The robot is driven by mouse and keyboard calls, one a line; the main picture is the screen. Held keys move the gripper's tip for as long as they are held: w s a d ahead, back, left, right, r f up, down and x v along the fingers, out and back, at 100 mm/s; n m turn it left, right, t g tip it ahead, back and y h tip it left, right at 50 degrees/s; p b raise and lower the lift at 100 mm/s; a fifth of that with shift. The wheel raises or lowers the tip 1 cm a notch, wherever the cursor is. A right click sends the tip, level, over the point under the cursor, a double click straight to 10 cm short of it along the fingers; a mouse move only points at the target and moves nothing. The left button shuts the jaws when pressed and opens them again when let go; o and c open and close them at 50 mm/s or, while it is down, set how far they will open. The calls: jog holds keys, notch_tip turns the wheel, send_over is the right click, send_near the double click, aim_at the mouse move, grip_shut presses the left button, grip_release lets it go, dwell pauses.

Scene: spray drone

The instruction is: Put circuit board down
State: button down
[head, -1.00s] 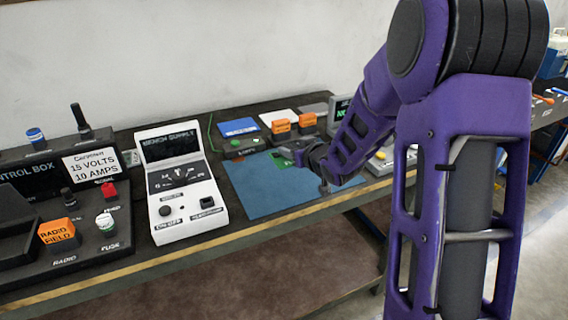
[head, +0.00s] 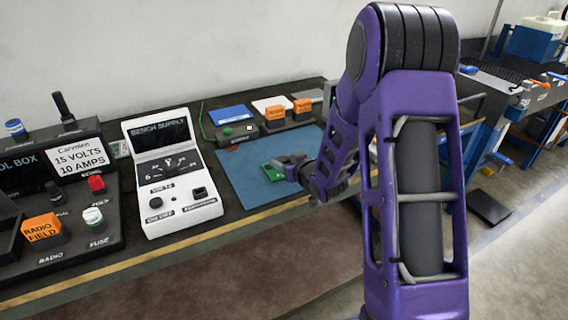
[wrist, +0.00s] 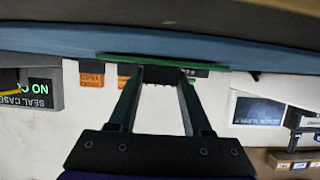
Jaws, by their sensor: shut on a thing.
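The green circuit board (head: 272,173) is held at the tips of my gripper (head: 284,162), over the blue mat (head: 245,190) on the bench. In the wrist view, which looks upside down, the board shows edge-on as a thin green strip (wrist: 120,57) across the two fingertips (wrist: 160,75). My gripper is shut on it. The board is close to the blue mat surface and looks about level with it. I cannot tell whether it touches. Part of the board is hidden behind my gripper in the head view.
A white bench supply (head: 170,185) stands left of the mat, with a dark control box (head: 80,210) further left. Blocks with orange tops (head: 302,106) stand behind the mat. The mat's left and front parts are clear.

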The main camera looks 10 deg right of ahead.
jog(key=shift+f, duration=0.2)
jog(key=shift+c, duration=1.7)
grip_release()
jog(key=shift+r, duration=0.1)
jog(key=shift+r, duration=0.25)
jog(key=p+v, duration=0.1)
jog(key=v, duration=1.1)
jog(key=shift+f, duration=0.15)
